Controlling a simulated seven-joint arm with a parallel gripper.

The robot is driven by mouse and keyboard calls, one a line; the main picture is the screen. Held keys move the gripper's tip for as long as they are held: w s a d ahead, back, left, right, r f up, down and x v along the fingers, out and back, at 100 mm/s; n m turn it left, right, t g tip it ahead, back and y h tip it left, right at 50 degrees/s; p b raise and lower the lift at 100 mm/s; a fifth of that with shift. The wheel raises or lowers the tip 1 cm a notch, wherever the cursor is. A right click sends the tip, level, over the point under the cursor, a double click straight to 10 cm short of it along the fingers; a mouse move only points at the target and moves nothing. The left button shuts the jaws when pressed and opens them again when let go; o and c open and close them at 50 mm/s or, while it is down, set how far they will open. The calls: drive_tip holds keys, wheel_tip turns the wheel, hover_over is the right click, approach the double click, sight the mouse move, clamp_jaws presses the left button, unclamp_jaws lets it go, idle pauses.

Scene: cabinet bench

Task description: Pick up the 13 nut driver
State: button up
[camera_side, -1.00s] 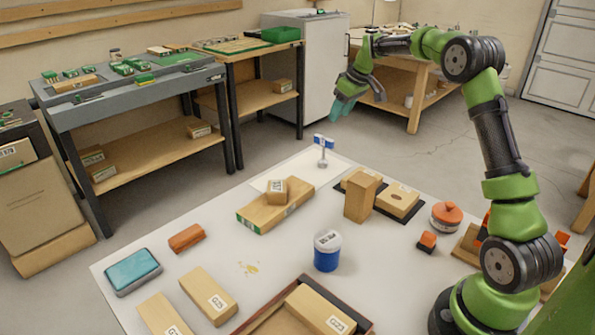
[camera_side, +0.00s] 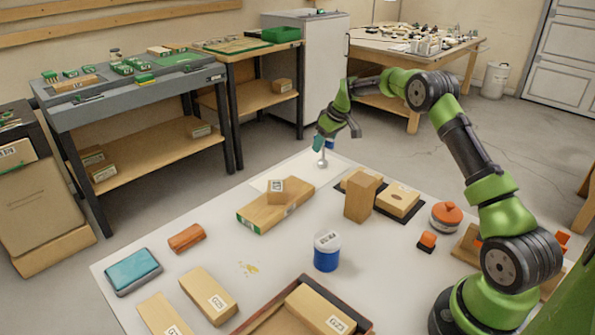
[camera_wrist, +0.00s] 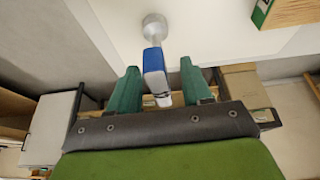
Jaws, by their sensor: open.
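The nut driver (camera_side: 322,161) stands upright near the far corner of the white table (camera_side: 215,254), its metal end down and its blue and white handle up. My gripper (camera_side: 327,139) is at the handle's height in the side view and partly covers it. In the wrist view the blue and white handle (camera_wrist: 155,72) lies between the two green fingers of my open gripper (camera_wrist: 160,85), with a gap on either side. The round grey metal end (camera_wrist: 155,27) shows beyond the fingertips. I cannot read a number on the handle.
A long wooden block (camera_side: 276,207) with a small block on top lies left of the nut driver. An upright wooden block (camera_side: 361,198) and a flat one (camera_side: 398,200) stand to its right. A blue and white jar (camera_side: 327,251) stands nearer the front.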

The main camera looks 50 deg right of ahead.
clamp_jaws()
drive_tip(key=shift+r, duration=0.1)
idle(0.3)
